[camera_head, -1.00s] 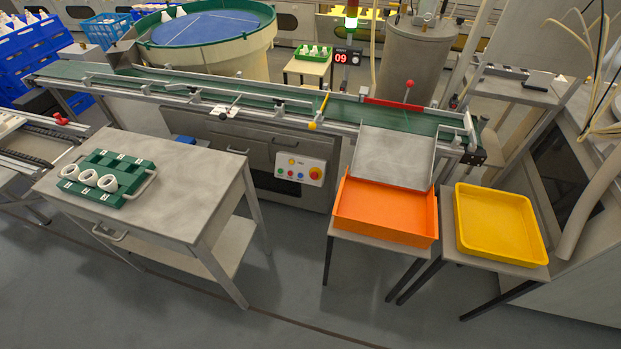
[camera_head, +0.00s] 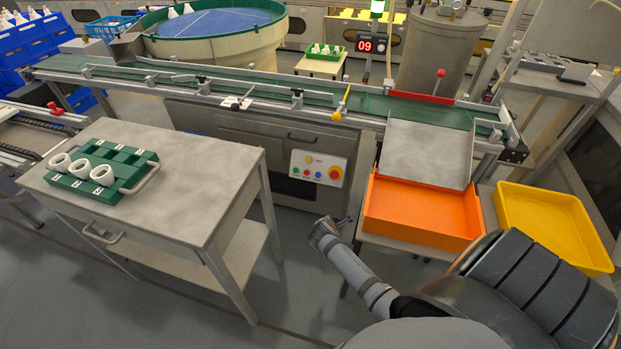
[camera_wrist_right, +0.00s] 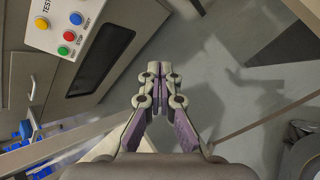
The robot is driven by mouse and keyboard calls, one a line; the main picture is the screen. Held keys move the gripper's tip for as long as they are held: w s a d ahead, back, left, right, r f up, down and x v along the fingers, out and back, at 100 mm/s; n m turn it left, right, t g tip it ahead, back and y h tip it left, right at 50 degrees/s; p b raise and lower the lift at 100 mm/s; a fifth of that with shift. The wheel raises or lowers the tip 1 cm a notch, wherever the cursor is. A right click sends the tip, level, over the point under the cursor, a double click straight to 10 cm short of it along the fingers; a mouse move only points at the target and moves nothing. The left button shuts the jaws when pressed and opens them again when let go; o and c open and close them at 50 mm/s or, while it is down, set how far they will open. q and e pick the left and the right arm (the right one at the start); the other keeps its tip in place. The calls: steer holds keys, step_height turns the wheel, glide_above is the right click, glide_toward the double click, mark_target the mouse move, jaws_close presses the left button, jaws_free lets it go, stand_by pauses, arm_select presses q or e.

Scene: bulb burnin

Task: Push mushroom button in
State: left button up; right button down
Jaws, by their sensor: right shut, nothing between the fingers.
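The control panel (camera_head: 318,167) is a pale plate on the front of the conveyor cabinet. Its big red mushroom button (camera_head: 335,172) sits on a yellow surround at the panel's right end. In the right wrist view the panel (camera_wrist_right: 84,14) is cut off at the top left; small yellow, red, blue and green buttons show, and the mushroom button is out of frame. My right gripper (camera_wrist_right: 155,72) is shut and empty, apart from the panel. In the head view my right wrist is below and in front of the panel. My left gripper is not in view.
A grey table (camera_head: 190,150) with a green rack (camera_head: 125,170) of white rings stands left of the panel. An orange tray (camera_head: 415,212) and a yellow tray (camera_head: 560,225) stand to the right. The floor in front of the cabinet is open.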

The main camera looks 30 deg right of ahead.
steer(key=w+d+r+n+t+h+b, duration=0.2)
steer(key=w+d+r+n, duration=0.3)
steer(key=w+n, duration=0.5)
steer(key=shift+r+h, duration=0.6)
steer(key=shift+r, duration=0.35)
steer(key=shift+f, duration=0.1)
